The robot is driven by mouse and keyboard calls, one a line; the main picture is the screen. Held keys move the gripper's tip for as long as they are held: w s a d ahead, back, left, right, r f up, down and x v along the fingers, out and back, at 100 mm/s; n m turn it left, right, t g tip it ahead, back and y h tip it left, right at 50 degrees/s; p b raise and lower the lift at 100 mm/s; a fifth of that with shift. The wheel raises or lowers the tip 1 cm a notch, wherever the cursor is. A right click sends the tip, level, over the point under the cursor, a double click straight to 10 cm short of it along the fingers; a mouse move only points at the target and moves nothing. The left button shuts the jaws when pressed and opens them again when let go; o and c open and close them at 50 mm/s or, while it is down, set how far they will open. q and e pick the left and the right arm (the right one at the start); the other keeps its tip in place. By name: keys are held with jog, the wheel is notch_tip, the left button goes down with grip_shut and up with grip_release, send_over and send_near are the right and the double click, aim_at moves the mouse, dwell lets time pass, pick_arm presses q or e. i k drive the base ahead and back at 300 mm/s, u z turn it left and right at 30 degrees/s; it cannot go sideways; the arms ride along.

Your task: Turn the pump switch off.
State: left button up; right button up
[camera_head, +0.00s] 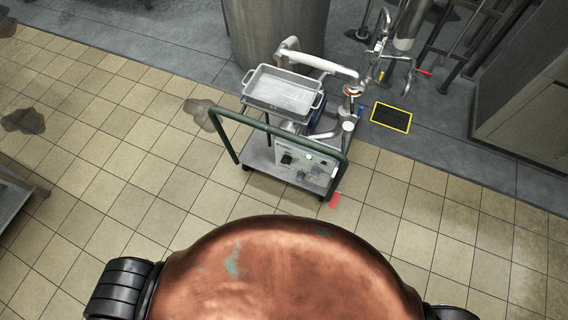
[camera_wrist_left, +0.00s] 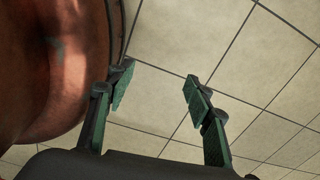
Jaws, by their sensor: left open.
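A white pump control box (camera_head: 302,167) is fixed on the front side of a wheeled pump cart, in the head view. My right gripper is in neither view.
The cart's green push rail (camera_head: 262,126) runs in front of and above the panel. A metal tray (camera_head: 284,92) sits on top, with a pale pipe behind. A large steel vessel (camera_head: 277,30) stands behind. A red tag (camera_head: 335,201) shows near the cart's right corner.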

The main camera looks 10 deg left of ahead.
aim_at(286, 159)
jog(key=z, duration=1.4)
jog(key=k, duration=1.3)
jog(key=u, duration=1.5)
jog(key=i, duration=0.5)
jog(key=z, duration=0.05)
